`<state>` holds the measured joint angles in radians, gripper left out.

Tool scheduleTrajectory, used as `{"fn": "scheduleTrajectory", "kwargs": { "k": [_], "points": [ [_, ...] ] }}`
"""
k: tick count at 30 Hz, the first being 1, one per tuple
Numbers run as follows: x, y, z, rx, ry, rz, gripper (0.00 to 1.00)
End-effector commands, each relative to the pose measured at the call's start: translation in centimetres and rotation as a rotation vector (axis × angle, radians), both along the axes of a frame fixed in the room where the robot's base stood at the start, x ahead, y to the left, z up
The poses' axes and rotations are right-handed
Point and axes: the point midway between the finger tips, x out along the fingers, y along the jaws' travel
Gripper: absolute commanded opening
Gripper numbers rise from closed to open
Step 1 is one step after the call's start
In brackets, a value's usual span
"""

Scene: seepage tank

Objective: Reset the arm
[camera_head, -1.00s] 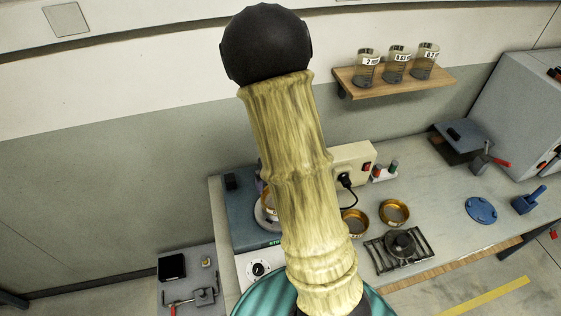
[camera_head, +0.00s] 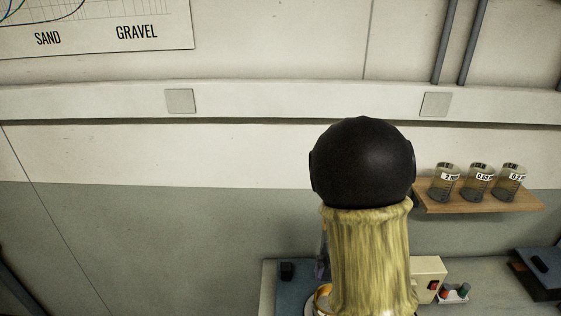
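My arm stands up in the middle of the head view, with a pale yellow-green, wood-like link below a black rounded joint. My gripper is not in the picture, so its fingers cannot be seen. The arm hides part of the bench and the equipment behind it.
A wooden shelf (camera_head: 480,200) on the right wall holds three labelled jars (camera_head: 478,182). Below are a bench (camera_head: 478,270), a beige box (camera_head: 428,276) with a red switch, and a dark blue device (camera_head: 541,272). A wall chart (camera_head: 95,28) hangs upper left. The left wall is bare.

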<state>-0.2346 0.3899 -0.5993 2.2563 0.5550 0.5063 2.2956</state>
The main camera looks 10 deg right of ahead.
Motion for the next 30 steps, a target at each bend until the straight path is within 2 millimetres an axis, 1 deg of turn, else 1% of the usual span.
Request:
{"fn": "scheduleTrajectory", "kwargs": {
  "k": [4, 8, 20, 30],
  "points": [
    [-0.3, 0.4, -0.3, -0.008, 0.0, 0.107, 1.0],
    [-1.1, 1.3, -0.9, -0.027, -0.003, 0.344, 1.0],
    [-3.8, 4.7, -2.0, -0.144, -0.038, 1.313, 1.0],
    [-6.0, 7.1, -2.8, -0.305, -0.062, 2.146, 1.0]
  ]
}}
